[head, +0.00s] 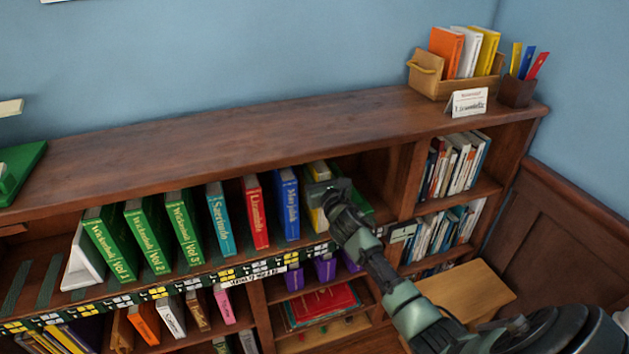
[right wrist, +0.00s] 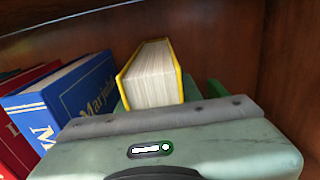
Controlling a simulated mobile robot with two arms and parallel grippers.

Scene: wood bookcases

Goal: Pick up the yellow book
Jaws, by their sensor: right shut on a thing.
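The yellow book (head: 318,170) stands on the upper shelf of the bookcase, right of the blue book (head: 287,204). In the right wrist view the yellow book (right wrist: 153,78) shows its yellow cover edges and white pages. My right gripper (head: 322,192) is at the book's front and is shut on it. The gripper covers most of the book in the head view. The fingertips are hidden behind the gripper body in the right wrist view. My left gripper is not in view.
A red book (head: 255,212) and several green volumes stand to the left. A green book (head: 360,207) lies right of my gripper, partly hidden. The bookcase top (head: 210,140) is mostly clear. A wooden box (head: 428,80) with books, one yellow, sits at its right end.

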